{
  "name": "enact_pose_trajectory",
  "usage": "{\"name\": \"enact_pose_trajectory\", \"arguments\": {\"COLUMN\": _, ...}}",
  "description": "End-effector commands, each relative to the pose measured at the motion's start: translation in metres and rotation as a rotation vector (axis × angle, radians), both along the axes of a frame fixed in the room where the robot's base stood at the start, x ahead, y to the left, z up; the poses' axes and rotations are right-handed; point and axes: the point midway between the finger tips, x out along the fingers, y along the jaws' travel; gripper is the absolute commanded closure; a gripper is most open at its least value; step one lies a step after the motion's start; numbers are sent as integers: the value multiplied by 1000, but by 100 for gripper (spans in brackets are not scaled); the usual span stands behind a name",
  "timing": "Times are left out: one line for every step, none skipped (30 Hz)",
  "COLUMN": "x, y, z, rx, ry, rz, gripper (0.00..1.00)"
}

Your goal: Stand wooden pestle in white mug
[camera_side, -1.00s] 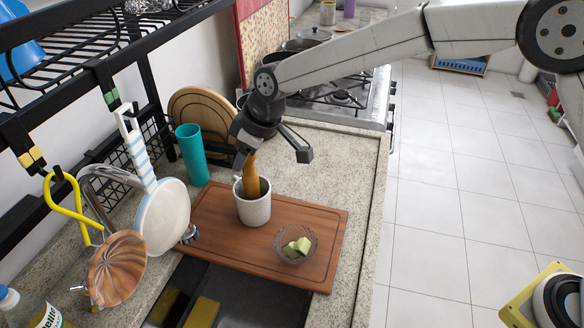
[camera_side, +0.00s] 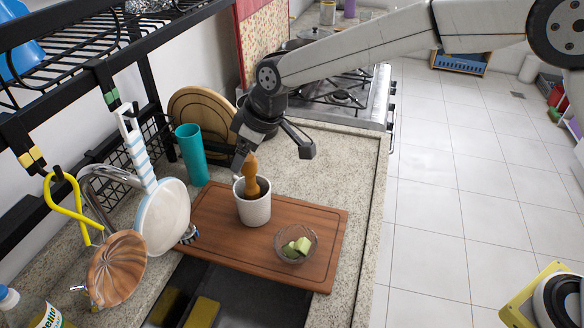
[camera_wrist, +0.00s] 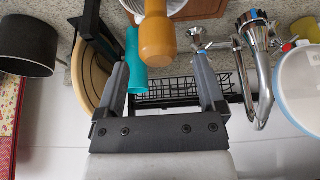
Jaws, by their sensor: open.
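The white mug (camera_side: 254,208) stands upright on the wooden cutting board (camera_side: 315,220) in the side view. The wooden pestle (camera_side: 252,178) stands in it, its lower end hidden inside the mug and its knobbed top above the rim, leaning slightly. My gripper (camera_side: 273,161) is open above the mug, its fingers apart and clear of the pestle. In the wrist view the pestle (camera_wrist: 157,38) shows between and beyond the open fingers, with part of the white mug (camera_wrist: 150,9) behind it.
A glass bowl with green pieces (camera_side: 296,244) sits on the board, right of the mug. A teal cup (camera_side: 191,155) and round wooden board (camera_side: 203,117) stand behind left. The black rack (camera_side: 60,110) with hanging pans is at left. The counter right of the board is clear.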

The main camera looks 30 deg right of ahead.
Motion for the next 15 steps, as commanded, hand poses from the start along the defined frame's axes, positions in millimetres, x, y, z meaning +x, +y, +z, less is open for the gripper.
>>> {"name": "enact_pose_trajectory", "arguments": {"x": -1, "y": -2, "z": 5, "rx": 1, "ry": -1, "rz": 0, "gripper": 11}}
{"name": "enact_pose_trajectory", "arguments": {"x": -2, "y": -2, "z": 7, "rx": 0, "ry": 0, "rz": 0, "gripper": 11}}
{"name": "enact_pose_trajectory", "arguments": {"x": -3, "y": -4, "z": 11, "rx": 1, "ry": -1, "rz": 0, "gripper": 11}}
{"name": "enact_pose_trajectory", "arguments": {"x": -4, "y": -5, "z": 15, "rx": 0, "ry": -1, "rz": -1, "gripper": 11}}
{"name": "enact_pose_trajectory", "arguments": {"x": -5, "y": -6, "z": 18, "rx": 0, "ry": -1, "rz": -1, "gripper": 11}}
{"name": "enact_pose_trajectory", "arguments": {"x": -7, "y": -7, "z": 23, "rx": 1, "ry": -2, "rz": 0, "gripper": 11}}
{"name": "enact_pose_trajectory", "arguments": {"x": -8, "y": -8, "z": 26, "rx": 1, "ry": -2, "rz": 0, "gripper": 11}}
{"name": "enact_pose_trajectory", "arguments": {"x": -9, "y": -9, "z": 30, "rx": 1, "ry": -2, "rz": 0, "gripper": 11}}
{"name": "enact_pose_trajectory", "arguments": {"x": -10, "y": -11, "z": 34, "rx": 1, "ry": -2, "rz": 0, "gripper": 11}}
{"name": "enact_pose_trajectory", "arguments": {"x": -11, "y": -12, "z": 38, "rx": 1, "ry": -2, "rz": 0, "gripper": 11}}
{"name": "enact_pose_trajectory", "arguments": {"x": -13, "y": -13, "z": 41, "rx": 1, "ry": -2, "rz": 0, "gripper": 11}}
{"name": "enact_pose_trajectory", "arguments": {"x": -14, "y": -14, "z": 45, "rx": 1, "ry": -1, "rz": 0, "gripper": 11}}
{"name": "enact_pose_trajectory", "arguments": {"x": -15, "y": -15, "z": 48, "rx": 1, "ry": -1, "rz": 0, "gripper": 11}}
{"name": "enact_pose_trajectory", "arguments": {"x": -16, "y": -16, "z": 50, "rx": 1, "ry": -1, "rz": 0, "gripper": 11}}
{"name": "enact_pose_trajectory", "arguments": {"x": -17, "y": -16, "z": 53, "rx": 1, "ry": -1, "rz": 0, "gripper": 11}}
